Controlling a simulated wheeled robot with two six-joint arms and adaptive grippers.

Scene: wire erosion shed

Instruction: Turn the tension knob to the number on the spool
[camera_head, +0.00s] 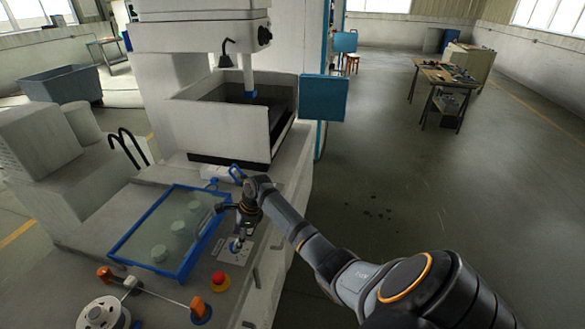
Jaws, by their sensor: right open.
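The tension knob (237,244) sits on a pale plate with small marks, at the right side of the machine's front ledge. My right gripper (239,235) points down right above the knob, with its fingers open. Whether the fingers touch the knob is too small to tell. The spool (101,314), white-flanged, is at the bottom left, partly cut off by the picture's edge. No number on it can be read from here. My left gripper is not in view.
A blue-framed tray (121,247) with several round pale pieces lies left of my gripper. A red button (220,281) is just in front of the knob. A rod with orange ends (160,294) runs beside the spool. The floor to the right is open.

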